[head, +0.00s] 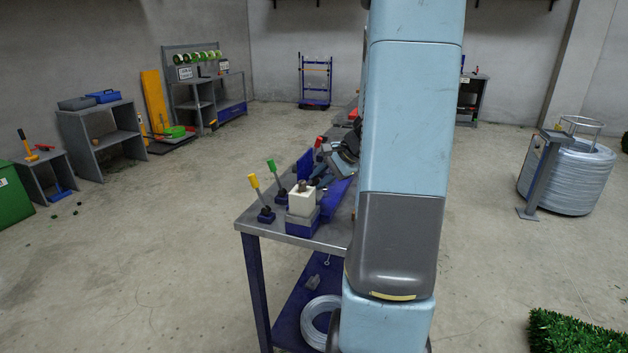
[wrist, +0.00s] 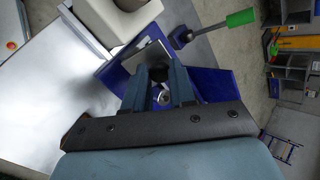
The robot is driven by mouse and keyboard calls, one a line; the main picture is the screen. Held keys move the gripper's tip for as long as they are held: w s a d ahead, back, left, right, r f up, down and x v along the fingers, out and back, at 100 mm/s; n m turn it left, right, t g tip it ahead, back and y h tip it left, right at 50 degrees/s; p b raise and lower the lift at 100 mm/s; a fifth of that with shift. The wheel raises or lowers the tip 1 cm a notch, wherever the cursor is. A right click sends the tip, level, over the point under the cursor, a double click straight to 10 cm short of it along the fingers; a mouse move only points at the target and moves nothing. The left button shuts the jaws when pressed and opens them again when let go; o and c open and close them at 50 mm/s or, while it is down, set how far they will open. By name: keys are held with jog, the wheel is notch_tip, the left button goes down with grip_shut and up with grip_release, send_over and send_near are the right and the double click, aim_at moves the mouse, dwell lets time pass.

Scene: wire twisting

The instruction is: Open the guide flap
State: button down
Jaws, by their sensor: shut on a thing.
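In the wrist view my gripper (wrist: 158,76) has its two dark blue-grey fingers closed around part of the blue machine. A thin grey plate (wrist: 149,56) stands at the fingertips and looks like the guide flap. The exact contact is partly hidden by the fingers. The blue housing (wrist: 212,84) lies around and below the fingers, with a small round metal part between them. In the head view my gripper (head: 343,152) is low over the bench, partly hidden by my arm, beside the blue panels (head: 335,202).
A cream-white block (head: 302,199) stands at the bench's near end. A green-handled lever (head: 276,176) and a yellow-handled lever (head: 258,194) stand left of it. A wire coil (head: 318,322) lies on the lower shelf. The floor left of the bench (head: 284,236) is clear.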

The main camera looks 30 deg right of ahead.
jog(key=s+t+y, duration=0.1)
jog(key=d+t+y, duration=0.1)
jog(key=shift+s+d+f+t, duration=0.2)
jog(key=shift+s+f+t, duration=0.05)
jog(key=shift+s+t, duration=0.15)
jog(key=shift+s+d+f+t+y, duration=0.2)
jog(key=shift+s+d+t+y, duration=0.1)
jog(key=shift+t+y, duration=0.3)
jog(key=shift+s+d+f+t+y, duration=0.2)
jog(key=shift+s+t+y, duration=0.1)
jog(key=shift+t+y, duration=0.3)
jog(key=c, duration=0.9)
grip_release()
jog(key=shift+c, duration=0.2)
jog(key=shift+r, duration=0.1)
